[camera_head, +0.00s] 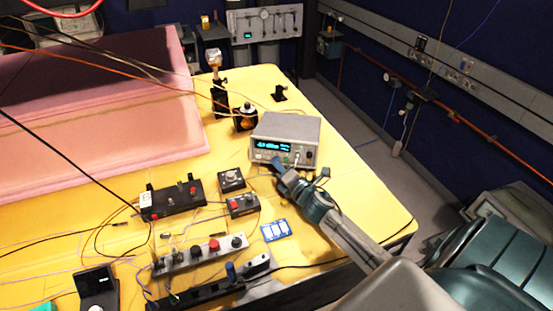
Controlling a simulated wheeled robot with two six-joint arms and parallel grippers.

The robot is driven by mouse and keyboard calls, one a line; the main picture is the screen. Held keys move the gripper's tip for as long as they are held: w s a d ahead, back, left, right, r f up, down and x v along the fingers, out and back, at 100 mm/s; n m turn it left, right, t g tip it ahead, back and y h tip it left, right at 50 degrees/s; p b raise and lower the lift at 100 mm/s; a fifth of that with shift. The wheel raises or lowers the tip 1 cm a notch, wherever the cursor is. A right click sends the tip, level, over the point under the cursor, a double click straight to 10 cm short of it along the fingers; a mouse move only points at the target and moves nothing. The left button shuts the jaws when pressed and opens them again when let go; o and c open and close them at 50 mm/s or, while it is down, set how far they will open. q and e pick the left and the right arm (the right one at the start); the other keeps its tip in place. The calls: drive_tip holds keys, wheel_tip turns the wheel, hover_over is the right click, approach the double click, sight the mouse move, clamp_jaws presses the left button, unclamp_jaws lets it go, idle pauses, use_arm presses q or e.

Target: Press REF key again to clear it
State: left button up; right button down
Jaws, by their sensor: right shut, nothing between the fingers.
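A grey bench instrument (287,131) with a lit cyan display (273,146) stands on the yellow table toward its right side. Its front panel carries small keys and connectors below and beside the display. The labels are too small to read, so I cannot tell which one is the REF key. My right gripper (277,164) is shut and empty, with its tip close to the lower left part of that front panel. I cannot tell whether it touches a key. The gripper hides part of the panel's lower edge. My left gripper is not in view.
Small black control boxes (231,179) and a long black box (172,201) stand left of my gripper. A blue-and-white card (275,230) lies in front. Optical mounts (244,119) stand behind the instrument. Pink foam (90,150) fills the left. Cables cross the table.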

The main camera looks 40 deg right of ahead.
drive_tip(key=shift+s+a+r, duration=0.1)
drive_tip(key=shift+s+a, duration=0.15)
drive_tip(key=shift+a, duration=0.05)
drive_tip(key=shift+s+a+r+p, duration=0.25)
drive_tip(key=shift+s+a+p, duration=0.05)
drive_tip(key=shift+s+a, duration=0.6)
drive_tip(key=shift+s+a+r+p, duration=0.25)
drive_tip(key=shift+s+a+p, duration=0.05)
drive_tip(key=shift+s+a, duration=0.55)
drive_tip(key=shift+f, duration=0.1)
